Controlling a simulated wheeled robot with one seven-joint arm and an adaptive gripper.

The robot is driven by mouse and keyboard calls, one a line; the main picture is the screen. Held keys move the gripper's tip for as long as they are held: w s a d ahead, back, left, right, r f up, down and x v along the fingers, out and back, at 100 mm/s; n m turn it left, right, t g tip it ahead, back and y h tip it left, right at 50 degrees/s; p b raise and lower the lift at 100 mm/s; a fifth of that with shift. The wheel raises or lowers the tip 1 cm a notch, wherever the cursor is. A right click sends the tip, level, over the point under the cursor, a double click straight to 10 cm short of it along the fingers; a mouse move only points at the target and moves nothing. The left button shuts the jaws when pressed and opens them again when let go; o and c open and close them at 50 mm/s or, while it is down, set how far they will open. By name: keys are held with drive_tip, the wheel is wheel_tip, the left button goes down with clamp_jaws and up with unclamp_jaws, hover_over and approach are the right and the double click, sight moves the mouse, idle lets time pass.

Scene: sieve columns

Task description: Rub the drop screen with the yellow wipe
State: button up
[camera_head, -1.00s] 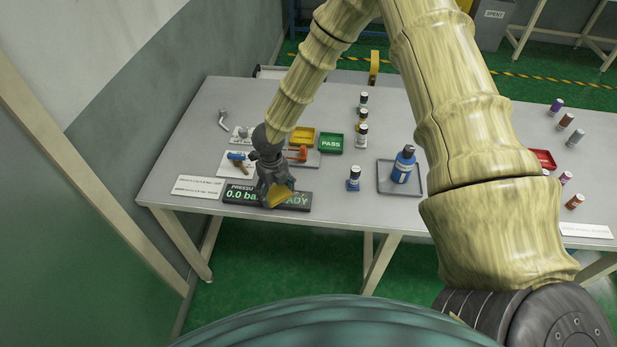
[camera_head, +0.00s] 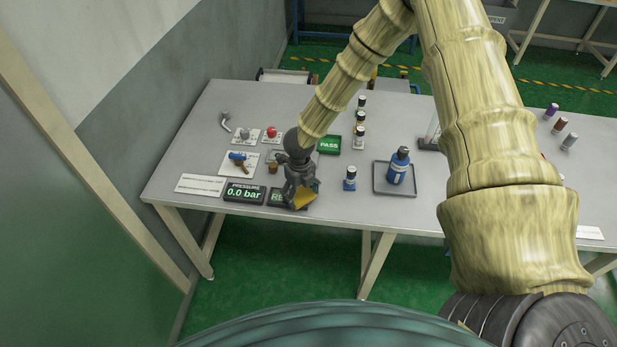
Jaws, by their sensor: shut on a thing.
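My gripper (camera_head: 301,190) is shut on the yellow wipe (camera_head: 303,200), at the front edge of the table. The wipe hangs below the fingers. It is over the right part of a dark screen with green letters "RE" (camera_head: 279,198), whose right end is hidden by the gripper. I cannot tell whether the wipe touches it. A second dark screen reading "PRESSURE 0.0 bar" (camera_head: 244,193) lies just left of it, uncovered. No label in view names the drop screen.
A blue-handled valve (camera_head: 238,157), a red button (camera_head: 271,132) and a green PASS tray (camera_head: 330,144) lie behind. A small blue bottle (camera_head: 349,180) stands right of my gripper, and a tray (camera_head: 378,190) with a larger blue bottle (camera_head: 398,165) beyond it.

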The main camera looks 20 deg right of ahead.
drive_tip(key=shift+s+d, duration=0.25)
drive_tip(key=shift+d, duration=0.2)
drive_tip(key=shift+s+d+r, duration=0.1)
drive_tip(key=shift+s+d, duration=0.1)
drive_tip(key=shift+d, duration=0.05)
wheel_tip(320, 180, up, 3)
drive_tip(key=shift+p, duration=0.85)
drive_tip(key=shift+r+p, duration=2)
drive_tip(key=shift+r, duration=0.7)
drive_tip(key=shift+f, duration=0.1)
